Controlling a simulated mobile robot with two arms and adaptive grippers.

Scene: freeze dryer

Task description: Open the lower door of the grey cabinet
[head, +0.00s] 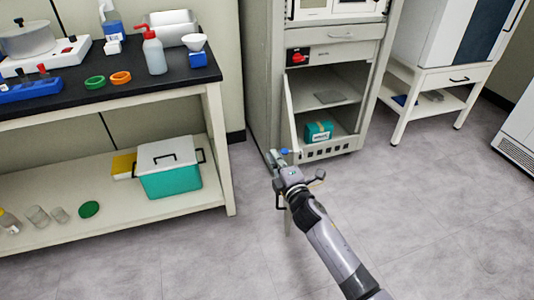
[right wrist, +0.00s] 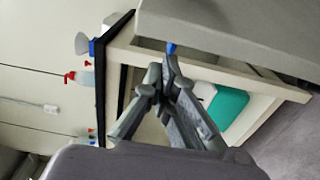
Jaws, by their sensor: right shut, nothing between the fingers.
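The grey cabinet (head: 334,33) stands at the back centre of the head view. Its lower compartment is open to view, with a shelf and a teal box (head: 319,131) inside. The lower door (head: 291,115) shows as a narrow pale panel at the left side of the opening, seen nearly edge-on. My right gripper (head: 279,157) is low, by the door's bottom left. Its fingers (right wrist: 170,65) are shut and empty in the right wrist view, close to a broad grey panel (right wrist: 235,28). I cannot tell whether they touch it. My left gripper is out of view.
A black-topped bench (head: 120,72) with bottles stands at the left, a teal cooler (head: 170,180) on its lower shelf. A white stand (head: 440,78) is right of the cabinet. The grey floor (head: 430,200) in front is clear.

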